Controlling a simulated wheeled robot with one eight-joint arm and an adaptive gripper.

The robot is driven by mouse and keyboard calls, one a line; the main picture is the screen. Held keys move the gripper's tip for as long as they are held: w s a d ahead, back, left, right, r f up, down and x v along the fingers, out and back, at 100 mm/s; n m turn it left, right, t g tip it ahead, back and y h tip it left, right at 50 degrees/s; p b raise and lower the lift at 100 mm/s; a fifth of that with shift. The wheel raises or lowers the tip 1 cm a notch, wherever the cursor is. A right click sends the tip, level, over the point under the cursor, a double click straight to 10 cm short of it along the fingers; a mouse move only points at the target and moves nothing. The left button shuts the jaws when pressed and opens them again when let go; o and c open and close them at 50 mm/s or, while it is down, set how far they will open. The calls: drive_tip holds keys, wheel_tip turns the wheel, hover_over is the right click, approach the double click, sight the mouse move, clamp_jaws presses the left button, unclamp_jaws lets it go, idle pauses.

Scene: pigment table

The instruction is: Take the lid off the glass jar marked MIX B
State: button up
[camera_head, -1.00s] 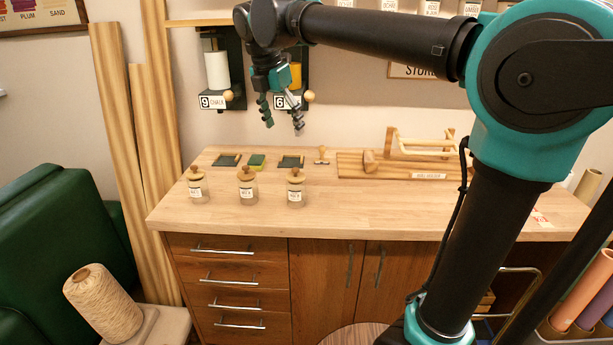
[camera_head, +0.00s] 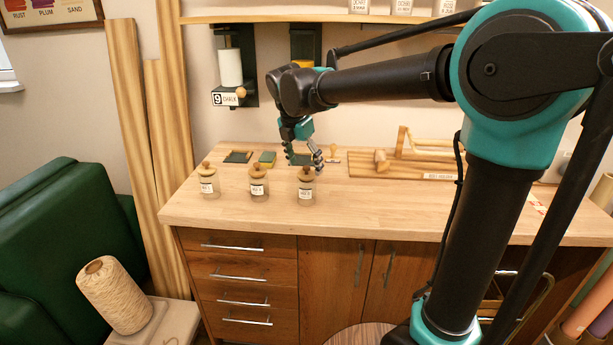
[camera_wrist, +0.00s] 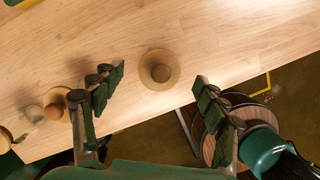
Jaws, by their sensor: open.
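Three small glass jars with round wooden knobbed lids stand in a row near the table's front left: a left jar (camera_head: 208,187), a middle jar (camera_head: 259,190) and a right jar (camera_head: 306,195). Each has a white label; the letters are too small to read surely, so I cannot tell which is MIX B. My gripper (camera_head: 304,160) is open and empty, just above and behind the right jar's lid (camera_head: 306,174). In the wrist view, a round lid (camera_wrist: 160,70) lies between the spread fingertips of my gripper (camera_wrist: 159,78), apart from both. Another lid (camera_wrist: 56,104) shows at left.
The wooden table (camera_head: 400,205) has free room right of the jars. Behind them lie a dark pad (camera_head: 237,157) and a green block (camera_head: 267,158). A wooden board (camera_head: 400,172) with a rack is at the back right.

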drive_tip(key=shift+x, duration=0.95)
drive_tip(key=c, duration=0.9)
drive_tip(key=shift+c, duration=0.2)
drive_tip(key=shift+r, duration=0.1)
